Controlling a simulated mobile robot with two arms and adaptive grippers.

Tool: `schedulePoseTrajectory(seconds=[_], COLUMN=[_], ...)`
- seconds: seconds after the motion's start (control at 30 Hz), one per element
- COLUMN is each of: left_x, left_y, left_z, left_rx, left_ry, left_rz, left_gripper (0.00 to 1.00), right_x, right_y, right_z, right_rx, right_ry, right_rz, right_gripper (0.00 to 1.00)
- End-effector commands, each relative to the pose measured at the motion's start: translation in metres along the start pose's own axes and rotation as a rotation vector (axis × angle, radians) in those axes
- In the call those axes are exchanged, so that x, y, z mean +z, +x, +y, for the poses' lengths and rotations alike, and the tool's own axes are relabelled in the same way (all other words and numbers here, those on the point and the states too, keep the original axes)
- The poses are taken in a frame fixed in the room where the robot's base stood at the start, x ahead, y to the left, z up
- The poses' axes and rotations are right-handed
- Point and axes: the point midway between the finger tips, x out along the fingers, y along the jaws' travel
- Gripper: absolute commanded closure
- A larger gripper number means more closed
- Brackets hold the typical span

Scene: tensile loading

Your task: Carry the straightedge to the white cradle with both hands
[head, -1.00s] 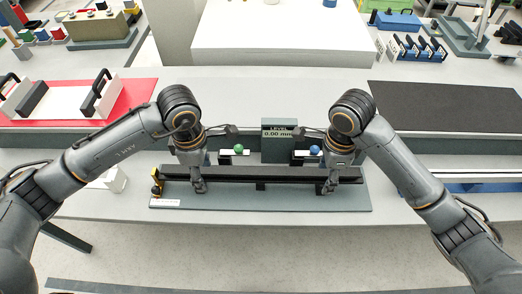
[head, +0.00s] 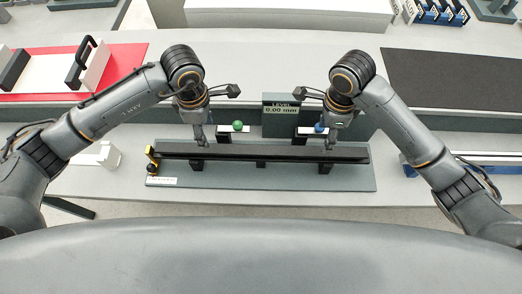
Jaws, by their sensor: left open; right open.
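The straightedge, a long black bar (head: 261,153), lies level across short dark supports on a grey-green base plate (head: 220,183). My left gripper (head: 199,139) is open at the back edge of the bar, left of its middle. My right gripper (head: 329,144) is open at the back edge, towards the right end. Whether either touches the bar is unclear. Behind the bar, a green ball (head: 238,126) and a blue ball (head: 319,127) sit by white ledges. I cannot tell which white part is the cradle; a white block (head: 105,154) stands at left, partly behind my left arm.
A level display (head: 281,107) reading 0.00 mm stands behind the bar. A yellow-and-black piece (head: 152,160) is at the plate's left end. A red mat (head: 125,60) and a dark mat (head: 455,78) lie further back. A white rail (head: 490,157) with blue parts is at right.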

Motion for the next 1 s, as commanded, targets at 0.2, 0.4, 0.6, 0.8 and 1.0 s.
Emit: schedulePoseTrajectory(seconds=[0.2, 0.4, 0.6, 0.8, 1.0], left_x=[0.0, 0.0, 0.001, 0.0, 0.0], left_y=[0.046, 0.081, 0.101, 0.106, 0.106], left_z=[-0.001, -0.001, -0.001, 0.0, 0.0], left_rx=[-0.005, -0.004, -0.002, 0.0, 0.0], left_ry=[-0.002, -0.001, 0.0, 0.0, 0.0], left_rz=[0.001, 0.001, -0.001, 0.0, 0.0], left_gripper=[0.42, 0.42, 0.42, 0.42, 0.42], right_x=[-0.001, 0.0, 0.0, 0.0, 0.0], right_y=[0.045, 0.08, 0.101, 0.106, 0.106], right_z=[0.001, 0.001, 0.0, 0.0, 0.0], right_rx=[0.005, 0.002, 0.001, -0.001, -0.001], right_ry=[0.002, 0.0, 0.001, 0.001, 0.0], right_rz=[0.002, 0.001, 0.0, -0.001, -0.001], right_gripper=[0.42, 0.42, 0.42, 0.42, 0.42])
